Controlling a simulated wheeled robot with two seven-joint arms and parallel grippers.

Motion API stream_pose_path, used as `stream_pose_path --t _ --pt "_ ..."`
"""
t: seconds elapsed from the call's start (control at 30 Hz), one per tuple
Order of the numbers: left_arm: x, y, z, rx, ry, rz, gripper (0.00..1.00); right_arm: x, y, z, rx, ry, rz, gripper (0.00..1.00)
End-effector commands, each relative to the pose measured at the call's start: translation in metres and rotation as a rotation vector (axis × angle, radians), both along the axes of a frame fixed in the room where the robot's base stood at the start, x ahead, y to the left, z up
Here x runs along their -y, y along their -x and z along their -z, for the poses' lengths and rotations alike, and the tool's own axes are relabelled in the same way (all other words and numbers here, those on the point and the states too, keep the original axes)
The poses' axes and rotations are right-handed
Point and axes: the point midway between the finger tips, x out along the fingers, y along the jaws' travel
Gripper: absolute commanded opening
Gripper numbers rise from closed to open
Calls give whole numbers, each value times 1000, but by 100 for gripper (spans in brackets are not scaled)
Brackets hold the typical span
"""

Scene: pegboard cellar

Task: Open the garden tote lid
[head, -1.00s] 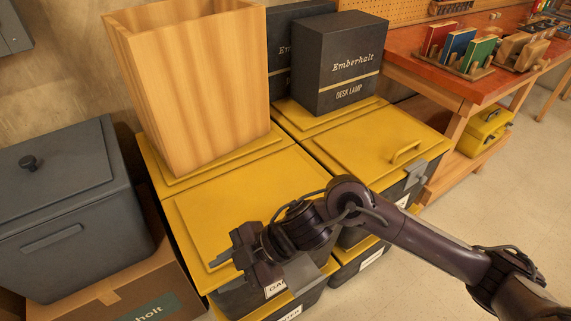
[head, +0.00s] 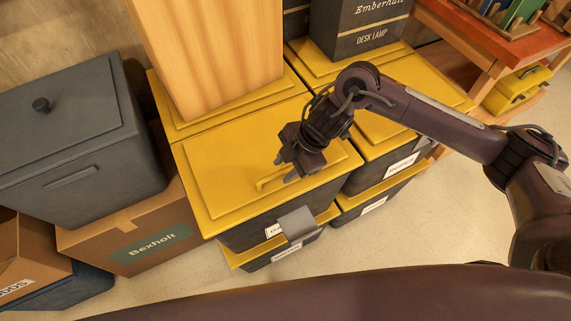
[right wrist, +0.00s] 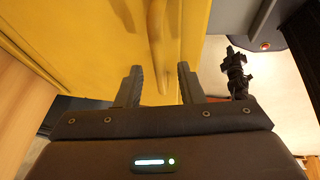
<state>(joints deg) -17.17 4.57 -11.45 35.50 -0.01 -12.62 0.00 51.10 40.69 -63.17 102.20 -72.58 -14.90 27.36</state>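The garden tote is a dark bin whose yellow lid (head: 225,165) lies shut on it, its front label (head: 273,231) partly hidden. A grey clasp (head: 296,222) sticks out at its front edge. A yellow bar handle (head: 266,185) stands on the lid, and it also shows in the right wrist view (right wrist: 158,35). My right gripper (head: 284,170) is just above the handle, open. In the right wrist view its two fingers (right wrist: 160,75) lie either side of the handle bar, apart from it. A dark arm end, seemingly my left gripper (right wrist: 237,72), hangs at the right there, its fingers unclear.
A tall wooden box (head: 210,55) stands on the yellow-lidded tote behind. A desk lamp box (head: 362,25) stands on another tote at the back. A grey lidded bin (head: 80,150) and a cardboard box (head: 140,240) are at left. Floor (head: 420,235) in front is clear.

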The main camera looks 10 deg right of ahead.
Motion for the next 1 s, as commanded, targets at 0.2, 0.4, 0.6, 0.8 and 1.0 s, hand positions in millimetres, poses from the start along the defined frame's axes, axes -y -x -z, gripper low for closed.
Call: stream_pose_path --t 0.2,0.4,0.6,0.8,1.0 --pt "0 0 0 0 1 0 0 -2 0 3 0 0 -1 34" --pt "0 0 0 0 1 0 0 -2 0 3 0 0 -1 21" --pt "1 0 0 1 1 0 0 -2 0 3 0 0 -1 0" --pt "1 0 0 1 1 0 0 -2 0 3 0 -1 -1 0" --pt "1 0 -7 1 1 0 0 -2 -1 -5 1 -1 -1 0"
